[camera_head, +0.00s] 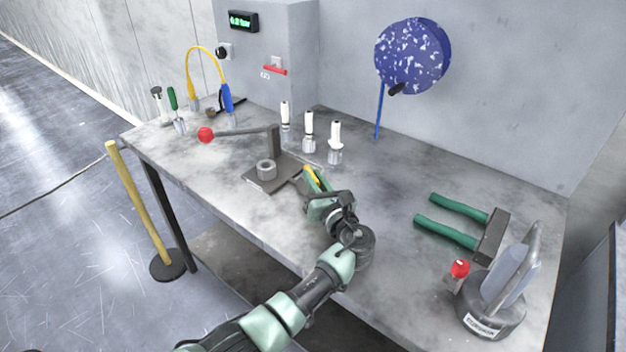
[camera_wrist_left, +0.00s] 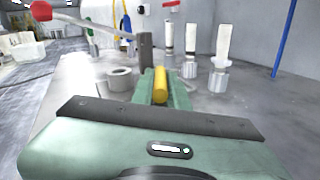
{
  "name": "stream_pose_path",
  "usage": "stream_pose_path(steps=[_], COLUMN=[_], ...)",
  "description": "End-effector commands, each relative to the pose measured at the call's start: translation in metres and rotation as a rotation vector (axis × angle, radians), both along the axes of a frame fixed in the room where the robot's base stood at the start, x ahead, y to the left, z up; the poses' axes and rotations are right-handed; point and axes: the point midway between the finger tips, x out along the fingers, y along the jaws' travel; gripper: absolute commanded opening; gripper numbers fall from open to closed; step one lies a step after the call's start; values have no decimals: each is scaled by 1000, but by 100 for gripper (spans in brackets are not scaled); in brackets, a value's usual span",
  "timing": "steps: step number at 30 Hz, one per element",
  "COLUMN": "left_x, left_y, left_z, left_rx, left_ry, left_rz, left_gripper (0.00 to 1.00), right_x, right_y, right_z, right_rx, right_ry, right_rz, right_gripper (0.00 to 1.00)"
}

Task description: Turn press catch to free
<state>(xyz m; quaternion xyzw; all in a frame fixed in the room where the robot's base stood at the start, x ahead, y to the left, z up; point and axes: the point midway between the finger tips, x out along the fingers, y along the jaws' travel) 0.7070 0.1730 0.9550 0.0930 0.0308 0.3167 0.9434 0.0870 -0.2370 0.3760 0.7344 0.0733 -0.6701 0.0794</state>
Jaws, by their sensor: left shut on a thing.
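The press stands on the workbench, with a grey base plate (camera_head: 262,182), an upright post (camera_head: 276,142) and a long lever (camera_head: 240,131) ending in a red ball (camera_head: 205,135). A grey ring (camera_head: 266,169) sits on its plate, and also shows in the left wrist view (camera_wrist_left: 121,80). My left gripper (camera_head: 314,184) is at the plate's right side, shut on a short yellow bar (camera_head: 312,175). The bar stands between the green fingers in the left wrist view (camera_wrist_left: 160,85). Its lower part is hidden by the fingers, and I cannot tell its exact joint with the press.
Several white-topped tools (camera_head: 308,131) stand behind the press. A blue speckled disc (camera_head: 412,56) hangs on the wall. A green-handled tool (camera_head: 460,225) and a red-topped bottle (camera_head: 457,274) lie or stand at the right. The bench middle right of the gripper is clear.

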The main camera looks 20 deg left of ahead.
Motion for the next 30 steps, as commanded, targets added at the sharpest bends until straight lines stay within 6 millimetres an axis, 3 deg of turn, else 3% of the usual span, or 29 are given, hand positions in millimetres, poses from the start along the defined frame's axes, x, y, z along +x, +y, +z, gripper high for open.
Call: stream_pose_path(steps=[4,5,6,7,18,30], left_x=[0,0,0,0,-4,-53], left_y=[0,0,0,0,-3,-41], left_z=[-2,-2,-2,-1,-1,-3], left_rx=[-2,-2,-2,-2,-1,-2], left_ry=[3,3,3,3,2,3], left_rz=[1,1,0,0,-1,-2], left_gripper=[0,24,35,37,37,37], right_x=[0,0,0,0,0,0], right_y=[0,0,0,0,0,3], right_z=[0,0,0,0,0,-6], right_rx=[0,0,0,0,0,3], right_ry=[0,0,0,0,0,0], right_rz=[0,0,0,0,-1,-2], right_gripper=[36,36,36,36,36,36])
